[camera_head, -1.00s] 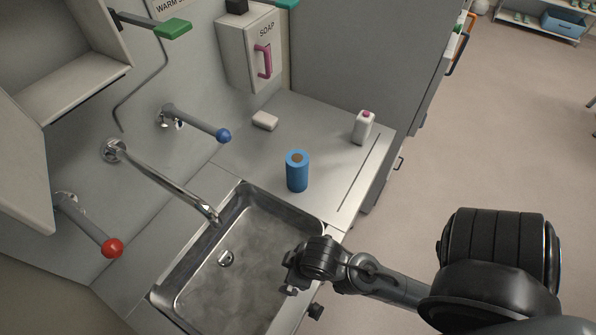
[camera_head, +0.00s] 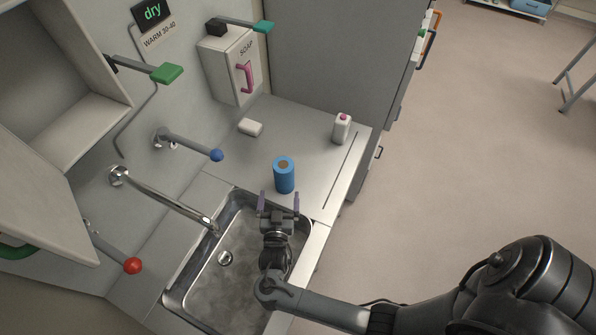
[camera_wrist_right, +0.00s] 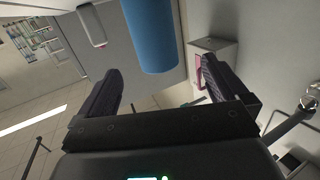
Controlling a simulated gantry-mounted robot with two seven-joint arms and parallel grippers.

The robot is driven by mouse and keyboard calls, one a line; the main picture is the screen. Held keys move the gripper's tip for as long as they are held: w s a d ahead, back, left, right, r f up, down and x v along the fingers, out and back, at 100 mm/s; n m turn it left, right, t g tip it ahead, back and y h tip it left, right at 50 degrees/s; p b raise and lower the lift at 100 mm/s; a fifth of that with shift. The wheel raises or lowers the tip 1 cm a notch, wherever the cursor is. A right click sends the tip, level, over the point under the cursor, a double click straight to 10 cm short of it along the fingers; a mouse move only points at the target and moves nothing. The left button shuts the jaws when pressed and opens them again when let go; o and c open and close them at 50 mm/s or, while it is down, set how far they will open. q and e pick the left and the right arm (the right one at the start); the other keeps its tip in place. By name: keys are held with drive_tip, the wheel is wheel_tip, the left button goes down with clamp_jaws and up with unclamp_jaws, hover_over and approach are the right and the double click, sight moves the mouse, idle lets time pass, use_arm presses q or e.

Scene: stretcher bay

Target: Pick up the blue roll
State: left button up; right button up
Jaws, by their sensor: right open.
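The blue roll (camera_head: 284,176) stands upright on the steel counter, just behind the sink's back right corner. It also shows in the right wrist view (camera_wrist_right: 153,38), large and close, between the lines of the two fingers and beyond their tips. My right gripper (camera_head: 279,198) is over the sink's back edge in the head view, its two fingers spread and pointing at the roll. It is open and empty, and the roll seems to be just ahead of the fingertips. In the right wrist view the gripper (camera_wrist_right: 155,75) also shows open. My left gripper is not in view.
The sink (camera_head: 228,262) lies under my right arm. The tap spout (camera_head: 170,200), the blue-knobbed lever (camera_head: 190,145) and the red-knobbed lever (camera_head: 115,252) stick out on the left. A white bottle (camera_head: 342,129) and a soap bar (camera_head: 250,127) stand apart from the roll on the counter.

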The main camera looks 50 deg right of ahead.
sight(283, 168)
drive_tip(key=shift+h, duration=0.5)
drive_tip(key=w+d, duration=0.1)
drive_tip(key=d+r, duration=0.1)
drive_tip(key=w+d, duration=0.1)
drive_tip(key=shift+w+d+r, duration=0.2)
drive_tip(key=shift+w+d, duration=0.1)
drive_tip(key=shift+d, duration=0.1)
drive_tip(key=shift+p+x, duration=0.65)
drive_tip(key=shift+x, duration=2.45)
drive_tip(key=shift+c, duration=0.3)
drive_tip(key=c, duration=1.4)
drive_tip(key=shift+c, duration=0.4)
drive_tip(key=shift+r, duration=0.2)
